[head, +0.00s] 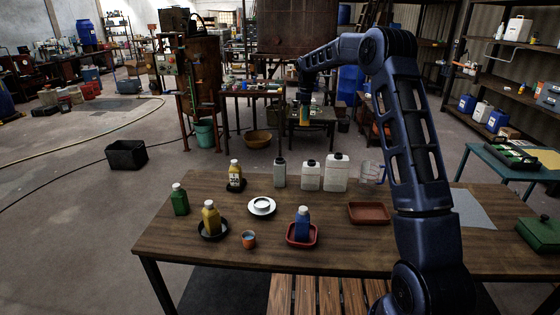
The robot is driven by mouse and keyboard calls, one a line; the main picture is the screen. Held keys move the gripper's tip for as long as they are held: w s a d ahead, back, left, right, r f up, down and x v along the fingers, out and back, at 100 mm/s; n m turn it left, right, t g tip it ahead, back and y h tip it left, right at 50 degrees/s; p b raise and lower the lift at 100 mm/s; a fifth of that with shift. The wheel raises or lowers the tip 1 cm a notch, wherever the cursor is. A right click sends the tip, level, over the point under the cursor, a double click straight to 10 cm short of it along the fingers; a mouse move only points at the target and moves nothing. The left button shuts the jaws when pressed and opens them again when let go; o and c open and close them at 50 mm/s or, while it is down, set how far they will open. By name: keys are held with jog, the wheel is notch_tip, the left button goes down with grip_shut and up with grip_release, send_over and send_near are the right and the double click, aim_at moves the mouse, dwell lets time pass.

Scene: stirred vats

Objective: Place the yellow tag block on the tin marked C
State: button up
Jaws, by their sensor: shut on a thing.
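My gripper (304,104) hangs from the arm at the upper middle of the head view, raised beyond the back edge of the near table. It is shut on a small yellow thing, which looks like the yellow tag block (305,111). The block is small here and partly hidden by the fingers. I cannot make out a tin marked C, as no letter is legible at this size.
The brown table (170,238) holds yellow bottles (211,219), a green bottle (180,201), a blue bottle (302,225) in a red tray, white containers (336,174), an orange cup (248,240) and an empty brown tray (368,213). A small table (314,123) stands behind.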

jog(key=s+a+r, duration=0.3)
jog(key=a, duration=0.8)
send_over(280, 159)
notch_tip(280, 159, down, 20)
jog(key=shift+r, duration=0.1)
jog(key=shift+f, duration=0.2)
jog(key=o, duration=1)
jog(key=shift+o, duration=0.2)
jog(key=shift+r, duration=0.1)
notch_tip(280, 159, up, 12)
jog(key=shift+d+r, duration=0.1)
